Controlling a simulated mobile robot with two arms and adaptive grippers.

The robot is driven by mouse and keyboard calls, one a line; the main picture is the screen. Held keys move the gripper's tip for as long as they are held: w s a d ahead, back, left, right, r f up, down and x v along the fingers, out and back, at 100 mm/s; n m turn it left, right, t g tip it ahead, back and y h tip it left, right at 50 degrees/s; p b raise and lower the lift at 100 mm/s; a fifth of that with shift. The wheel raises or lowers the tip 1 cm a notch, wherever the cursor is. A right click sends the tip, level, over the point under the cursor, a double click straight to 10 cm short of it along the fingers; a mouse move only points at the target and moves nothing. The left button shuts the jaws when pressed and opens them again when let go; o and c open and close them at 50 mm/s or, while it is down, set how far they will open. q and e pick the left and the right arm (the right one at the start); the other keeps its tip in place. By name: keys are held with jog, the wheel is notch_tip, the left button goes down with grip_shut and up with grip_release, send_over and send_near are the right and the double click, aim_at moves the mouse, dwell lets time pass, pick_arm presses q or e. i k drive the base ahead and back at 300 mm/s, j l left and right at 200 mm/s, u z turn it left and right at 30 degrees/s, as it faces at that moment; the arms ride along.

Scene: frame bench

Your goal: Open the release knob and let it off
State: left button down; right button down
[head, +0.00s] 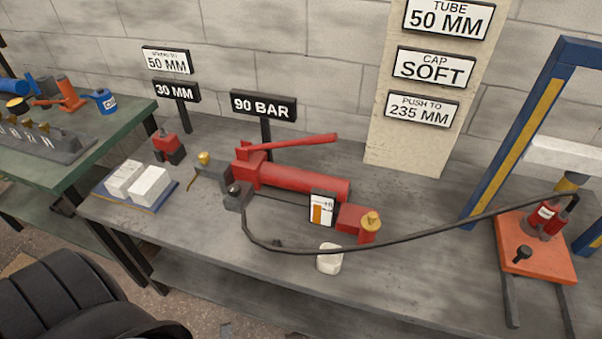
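A red hand pump (300,181) lies on the grey bench, with its long red handle (300,143) above the cylinder. A brass knob (371,220) sits on the red block at the pump's right end. Another brass piece (204,158) sits on the grey fitting at its left end. I cannot tell for sure which is the release knob, or whether it is open. A black hose (400,237) runs from the left fitting to a small red cylinder (545,220) at the press. A small gauge-like panel (322,207) stands before the pump. Neither gripper is in view.
A blue press frame (515,130) with an orange plate (538,250) stands at right. A white piece (329,258) lies near the bench's front. White blocks (150,186) and a "90 BAR" sign (264,106) are left and behind. A green bench (110,135) stands far left.

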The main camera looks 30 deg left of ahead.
aim_at(235, 189)
jog(key=u, duration=1.5)
